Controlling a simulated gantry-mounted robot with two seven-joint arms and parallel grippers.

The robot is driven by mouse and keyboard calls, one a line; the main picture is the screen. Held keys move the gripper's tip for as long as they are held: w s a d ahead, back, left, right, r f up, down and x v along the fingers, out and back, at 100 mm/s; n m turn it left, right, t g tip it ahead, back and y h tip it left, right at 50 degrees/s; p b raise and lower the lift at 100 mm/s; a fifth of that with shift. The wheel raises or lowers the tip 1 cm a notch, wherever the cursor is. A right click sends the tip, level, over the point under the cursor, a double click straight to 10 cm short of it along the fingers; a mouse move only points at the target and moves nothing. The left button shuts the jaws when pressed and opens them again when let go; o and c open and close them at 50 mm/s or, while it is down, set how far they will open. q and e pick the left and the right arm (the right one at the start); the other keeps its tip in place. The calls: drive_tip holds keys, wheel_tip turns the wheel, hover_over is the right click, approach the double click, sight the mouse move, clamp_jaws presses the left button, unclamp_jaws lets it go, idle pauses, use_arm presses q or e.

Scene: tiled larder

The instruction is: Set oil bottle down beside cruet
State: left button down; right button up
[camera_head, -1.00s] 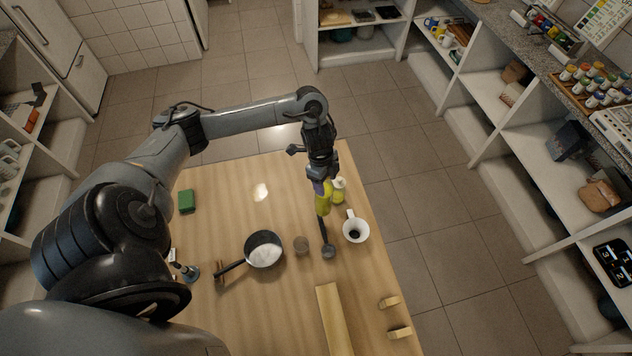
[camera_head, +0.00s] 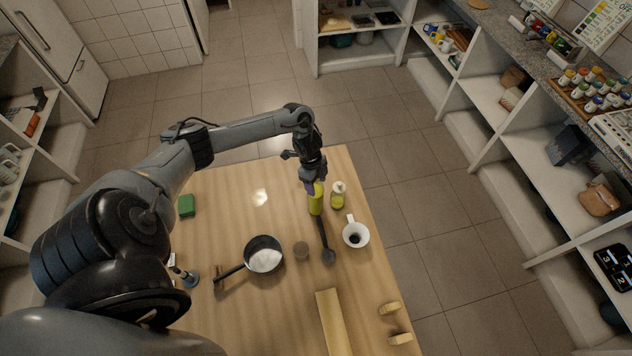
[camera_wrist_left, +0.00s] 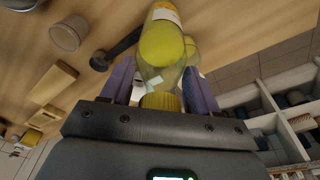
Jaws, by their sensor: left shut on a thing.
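The oil bottle (camera_head: 317,203) is yellow-green and hangs or stands below my left gripper (camera_head: 315,186) near the table's far right part. My left gripper is shut on the bottle near its yellow cap (camera_wrist_left: 160,101), seen between the fingers in the wrist view. The bottle looks roughly upright; I cannot tell whether its base touches the table. The cruet (camera_head: 338,197), with yellow contents and a pale top, stands just right of the bottle with a narrow gap. In the wrist view, the bottle's body (camera_wrist_left: 160,43) partly hides what is behind it. My right gripper is out of view.
A dark ladle (camera_head: 328,255) lies just in front of the bottle. A white jug (camera_head: 356,236) stands to its right. The table (camera_head: 225,195) is clear left of the bottle.

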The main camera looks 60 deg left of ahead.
use_arm(q)
drive_tip(key=shift+f, duration=0.1)
drive_tip(key=shift+c, duration=1.3)
unclamp_jaws()
